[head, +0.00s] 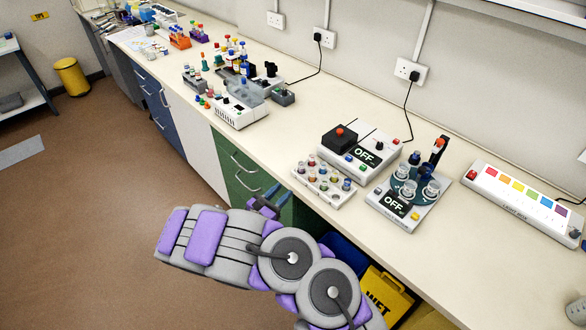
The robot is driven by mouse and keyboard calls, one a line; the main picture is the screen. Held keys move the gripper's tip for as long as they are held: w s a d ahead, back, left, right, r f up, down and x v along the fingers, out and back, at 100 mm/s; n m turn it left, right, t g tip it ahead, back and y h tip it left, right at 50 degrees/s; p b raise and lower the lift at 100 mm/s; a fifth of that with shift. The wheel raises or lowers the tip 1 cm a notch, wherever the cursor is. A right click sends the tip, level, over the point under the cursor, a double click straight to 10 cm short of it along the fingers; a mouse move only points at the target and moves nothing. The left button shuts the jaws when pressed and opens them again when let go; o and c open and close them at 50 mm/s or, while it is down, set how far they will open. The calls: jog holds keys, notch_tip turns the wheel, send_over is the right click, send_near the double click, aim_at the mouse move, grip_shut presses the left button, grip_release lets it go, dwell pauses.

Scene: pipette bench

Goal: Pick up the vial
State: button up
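Several small vials with coloured caps stand in a white rack (338,201) near the front edge of the bench. Which of them is the task's vial I cannot tell. Larger clear vessels (431,188) sit in a round teal holder on a device with an "OFF" display (397,203). My gripper (277,193) is in front of the green drawers, left of the rack and apart from it. Its two dark fingers look spread with a gap between them, and nothing shows between them. The gripper is small in view and partly hidden by my arm.
Behind the rack is a white device (362,150) with a black block and an "OFF" display. A strip with coloured squares (520,199) lies at right. A white instrument (238,113) and tube racks stand farther left. Bare bench (268,150) lies between.

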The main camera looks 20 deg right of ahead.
notch_tip(320, 180, down, 2)
jog(key=a+f+n+t+y, duration=0.1)
jog(key=a, duration=0.1)
jog(key=b, duration=0.2)
send_near(300, 168)
jog(key=x, duration=0.5)
jog(key=shift+s+d+f, duration=0.1)
jog(key=shift+b+x, duration=0.75)
jog(key=shift+x, duration=2.35)
jog(key=shift+c, duration=0.4)
jog(key=shift+a, duration=0.2)
jog(key=c, duration=0.6)
